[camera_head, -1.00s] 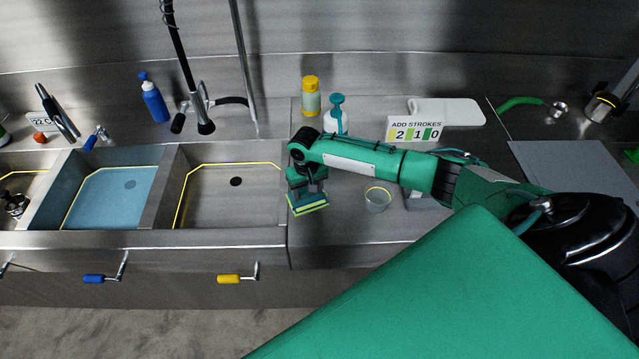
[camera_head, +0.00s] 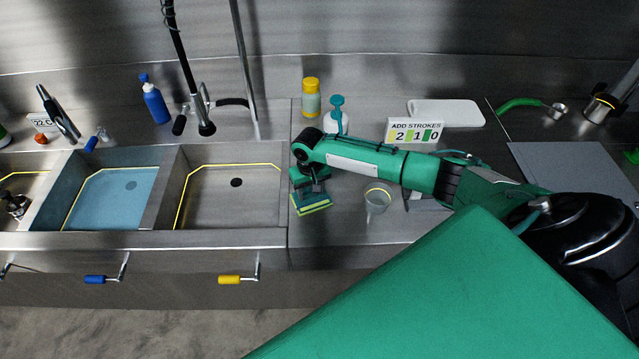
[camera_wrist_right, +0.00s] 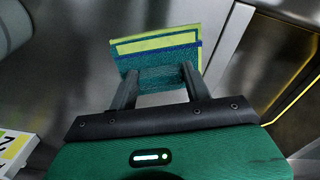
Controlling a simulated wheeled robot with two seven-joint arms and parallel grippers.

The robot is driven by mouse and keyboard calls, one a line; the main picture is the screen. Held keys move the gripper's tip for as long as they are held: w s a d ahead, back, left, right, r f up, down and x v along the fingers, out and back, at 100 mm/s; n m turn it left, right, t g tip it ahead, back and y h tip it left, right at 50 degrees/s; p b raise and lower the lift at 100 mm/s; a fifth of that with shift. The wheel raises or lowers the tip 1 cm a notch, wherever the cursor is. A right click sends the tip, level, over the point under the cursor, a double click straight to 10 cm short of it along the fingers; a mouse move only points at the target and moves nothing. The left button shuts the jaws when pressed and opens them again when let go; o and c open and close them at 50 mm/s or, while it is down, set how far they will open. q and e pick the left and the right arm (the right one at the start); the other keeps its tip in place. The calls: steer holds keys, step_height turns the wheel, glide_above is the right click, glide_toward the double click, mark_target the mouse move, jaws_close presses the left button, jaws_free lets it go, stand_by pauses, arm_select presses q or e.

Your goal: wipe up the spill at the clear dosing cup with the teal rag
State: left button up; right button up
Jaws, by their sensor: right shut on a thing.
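My right gripper (camera_head: 311,188) is shut on the teal rag (camera_head: 313,205), a folded teal cloth with a yellow-green band and a blue stripe. The rag also shows in the right wrist view (camera_wrist_right: 158,50), pinched between the two fingers (camera_wrist_right: 160,82). It is at the counter left of the clear dosing cup; I cannot tell if it touches the surface. The clear dosing cup (camera_head: 377,203), with a yellow ring, stands on the steel counter below my right forearm. I cannot make out the spill. My left gripper is not in view.
Sink basins lie left, one with blue water (camera_head: 110,200), the nearer one (camera_head: 230,210) empty. Behind my arm stand a yellow-capped bottle (camera_head: 311,100), a teal-topped pump bottle (camera_head: 336,118) and an "ADD STROKES" sign (camera_head: 415,132). Counter in front of the cup is clear.

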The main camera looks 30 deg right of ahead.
steer(key=shift+s+d+p, duration=0.25)
steer(key=shift+d+p, duration=0.1)
steer(key=shift+d, duration=0.7)
steer(key=shift+s+d, duration=0.1)
steer(key=shift+d, duration=0.35)
steer(key=shift+f, duration=0.1)
steer(key=o, duration=0.8)
steer(key=shift+a, duration=0.1)
steer(key=shift+f, duration=0.25)
steer(key=shift+c, duration=0.4)
